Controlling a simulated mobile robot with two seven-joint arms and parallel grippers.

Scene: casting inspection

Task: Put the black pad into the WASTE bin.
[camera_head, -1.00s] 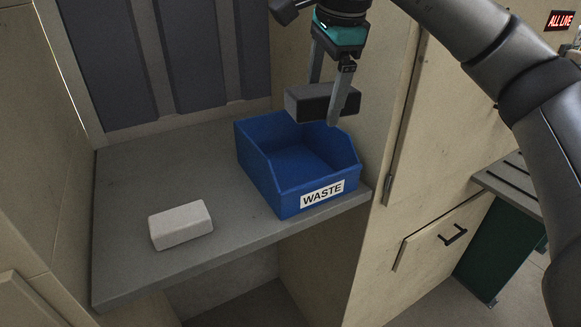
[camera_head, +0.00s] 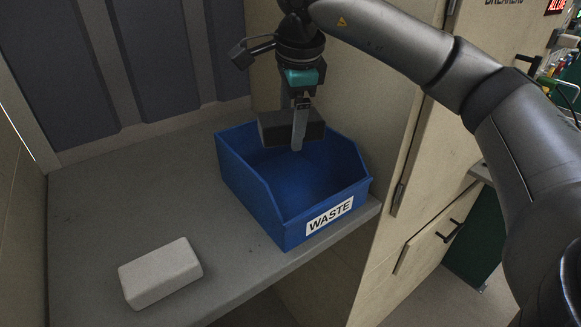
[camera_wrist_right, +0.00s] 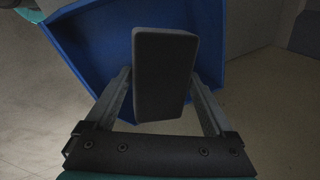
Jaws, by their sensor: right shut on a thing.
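The black pad (camera_head: 275,128) is a dark block held in my right gripper (camera_head: 298,135), which is shut on it. In the head view the pad is over the back part of the blue WASTE bin (camera_head: 270,207), near rim height. The bin is open-topped with a white WASTE label on its front, and its visible floor is empty. In the right wrist view the pad (camera_wrist_right: 163,75) sits between the two fingers, with the blue bin (camera_wrist_right: 85,45) behind it. My left gripper is not in view.
A pale grey-white block (camera_head: 160,272) lies on the grey shelf (camera_head: 105,215), left of the bin. Panelled walls stand behind and to the left. A cabinet side (camera_head: 385,125) rises close to the bin's right. The shelf between block and bin is clear.

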